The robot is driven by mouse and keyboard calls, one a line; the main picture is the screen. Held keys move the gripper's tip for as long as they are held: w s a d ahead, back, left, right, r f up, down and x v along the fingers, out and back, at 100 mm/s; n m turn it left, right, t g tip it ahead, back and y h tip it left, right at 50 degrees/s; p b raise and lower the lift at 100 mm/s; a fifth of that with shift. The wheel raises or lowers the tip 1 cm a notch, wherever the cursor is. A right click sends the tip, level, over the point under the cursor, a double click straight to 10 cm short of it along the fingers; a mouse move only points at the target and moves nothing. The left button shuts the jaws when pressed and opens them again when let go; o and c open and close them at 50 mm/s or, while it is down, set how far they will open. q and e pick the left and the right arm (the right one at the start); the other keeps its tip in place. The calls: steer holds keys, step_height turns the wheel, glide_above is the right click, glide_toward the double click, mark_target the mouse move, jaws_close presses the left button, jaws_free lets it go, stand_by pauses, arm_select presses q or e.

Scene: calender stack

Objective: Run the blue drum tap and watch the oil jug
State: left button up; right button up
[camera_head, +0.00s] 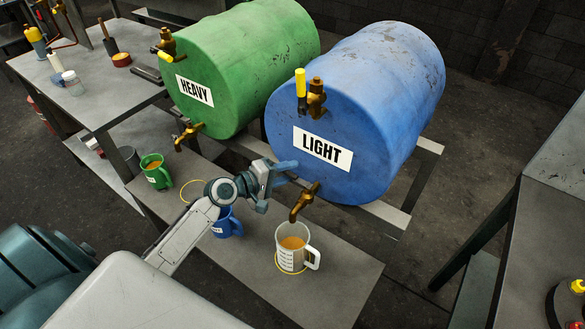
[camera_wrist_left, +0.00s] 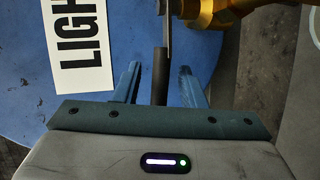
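The blue drum (camera_head: 385,110) labelled LIGHT lies on its side on a rack. Its brass tap (camera_head: 304,203) is low on the front and also shows in the left wrist view (camera_wrist_left: 212,12). Below the tap, a clear jug (camera_head: 288,260) with a white handle holds amber oil, roughly half full. I cannot make out a falling stream. My left gripper (camera_head: 288,173) is at the tap's lever. In the wrist view its fingers (camera_wrist_left: 160,68) stand open either side of the black lever grip (camera_wrist_left: 160,88), with gaps on both sides. My right gripper is out of view.
A green drum (camera_head: 245,65) labelled HEAVY lies to the left, with its own tap (camera_head: 189,133). A green mug (camera_head: 156,172) and a blue mug (camera_head: 228,226) stand on the low bench (camera_head: 325,290). The blue mug is partly behind my left arm. The bench's right end is clear.

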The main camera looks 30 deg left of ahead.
arm_select(q)
steer(key=shift+x, duration=1)
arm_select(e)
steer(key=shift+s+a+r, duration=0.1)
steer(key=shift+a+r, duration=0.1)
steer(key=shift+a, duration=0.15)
